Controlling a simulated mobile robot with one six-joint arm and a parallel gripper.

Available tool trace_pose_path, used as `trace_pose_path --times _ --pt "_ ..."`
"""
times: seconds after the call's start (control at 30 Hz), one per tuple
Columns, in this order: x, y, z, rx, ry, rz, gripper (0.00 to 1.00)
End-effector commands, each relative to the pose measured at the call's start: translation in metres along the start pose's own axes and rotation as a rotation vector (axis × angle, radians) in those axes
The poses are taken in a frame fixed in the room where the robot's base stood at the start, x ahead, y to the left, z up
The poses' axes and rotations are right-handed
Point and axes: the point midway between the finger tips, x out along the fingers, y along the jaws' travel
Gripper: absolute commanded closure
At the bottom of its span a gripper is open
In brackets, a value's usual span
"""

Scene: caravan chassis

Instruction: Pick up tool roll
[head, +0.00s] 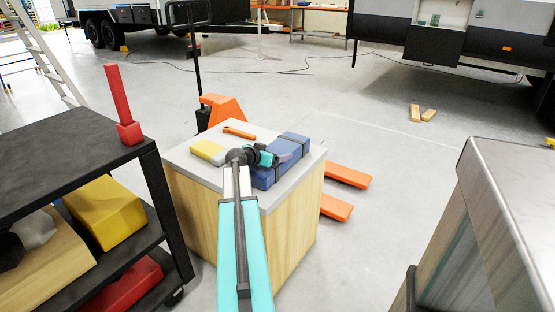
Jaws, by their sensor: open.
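The tool roll (293,142) is a blue bundle with dark straps. It lies on the grey top of a wooden-sided cabinet (296,215), near its right edge. My arm reaches over the cabinet from the front. My gripper (288,155) is at the roll, over its middle, and hides part of it. The gripper is open. Whether its fingers touch the roll or sit around it is too small to tell.
A yellow-and-white block (208,151) and an orange tool (239,132) share the cabinet top. An orange pallet jack (222,108) stands behind. A black cart (75,155) with a red object (122,105) is at left, a metal-topped cabinet (510,190) at right.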

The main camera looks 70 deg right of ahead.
Motion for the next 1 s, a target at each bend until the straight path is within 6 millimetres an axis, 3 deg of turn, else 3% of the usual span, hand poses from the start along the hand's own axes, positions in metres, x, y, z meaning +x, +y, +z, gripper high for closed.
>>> trace_pose_path --times 0.53,0.93,1.0 --pt "0.0009 0.0008 0.0000 0.000 0.000 0.001 0.16" --pt "0.0011 0.0011 -0.0001 0.000 0.000 0.001 0.81" --pt "0.0007 0.0009 -0.0019 0.000 0.003 0.001 0.84"
